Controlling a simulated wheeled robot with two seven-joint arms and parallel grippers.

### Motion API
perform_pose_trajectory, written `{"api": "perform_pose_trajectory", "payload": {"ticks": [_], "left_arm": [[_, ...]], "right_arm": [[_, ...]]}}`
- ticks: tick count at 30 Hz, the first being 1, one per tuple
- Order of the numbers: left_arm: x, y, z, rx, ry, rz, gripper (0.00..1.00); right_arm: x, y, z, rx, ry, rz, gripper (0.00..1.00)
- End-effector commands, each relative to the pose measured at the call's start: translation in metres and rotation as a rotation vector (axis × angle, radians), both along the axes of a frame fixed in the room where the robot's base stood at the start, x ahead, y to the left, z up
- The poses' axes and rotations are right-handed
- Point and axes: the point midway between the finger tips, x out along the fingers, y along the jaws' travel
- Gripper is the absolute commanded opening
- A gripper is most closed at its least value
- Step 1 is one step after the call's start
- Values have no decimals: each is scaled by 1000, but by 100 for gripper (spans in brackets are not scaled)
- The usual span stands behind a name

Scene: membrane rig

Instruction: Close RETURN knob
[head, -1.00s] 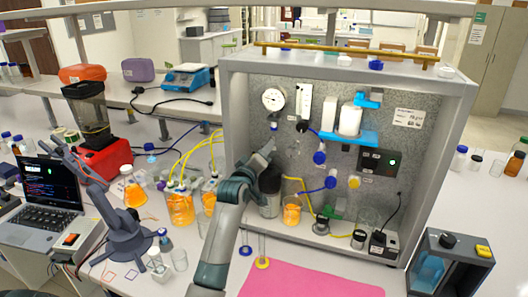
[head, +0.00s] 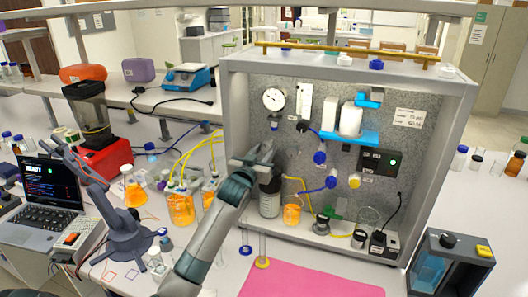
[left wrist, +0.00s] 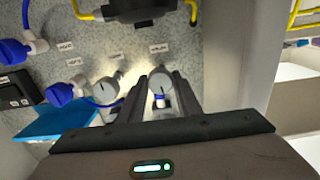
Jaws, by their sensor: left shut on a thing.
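My left gripper (head: 256,153) is at the left part of the grey speckled back panel (head: 395,150) of the rig. In the left wrist view its two dark fingers (left wrist: 160,92) are shut on a round grey knob (left wrist: 162,80) with a pale pointer line. A small label above this knob is too blurred to read surely. A second, similar grey knob (left wrist: 106,89) sits to its left, apart from the fingers. In the head view the gripper hides the held knob. My right gripper is not in view.
A blue shelf (head: 350,137) with a white vessel juts from the panel. A dark-capped bottle (head: 269,203) and an orange-filled beaker (head: 292,214) stand below the gripper. Yellow tubes and flasks (head: 181,209) stand left of the frame. A pink mat (head: 310,281) lies in front.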

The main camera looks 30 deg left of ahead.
Motion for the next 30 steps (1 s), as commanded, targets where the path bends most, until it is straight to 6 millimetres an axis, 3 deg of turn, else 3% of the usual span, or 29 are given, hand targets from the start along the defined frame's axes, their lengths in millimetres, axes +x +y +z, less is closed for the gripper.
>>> {"api": "perform_pose_trajectory", "payload": {"ticks": [9, 23, 24, 26, 30], "left_arm": [[0, 1, 4, 136, 26, 1, 8], [0, 1, 4, 155, 31, 2, 8], [0, 1, 4, 155, 31, 2, 33], [0, 1, 4, 155, 31, 1, 48], [0, 1, 2, 154, 33, 1, 50]], "right_arm": [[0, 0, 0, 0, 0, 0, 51], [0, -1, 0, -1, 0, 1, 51], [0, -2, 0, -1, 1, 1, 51], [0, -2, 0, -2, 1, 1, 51], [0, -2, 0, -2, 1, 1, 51]]}}
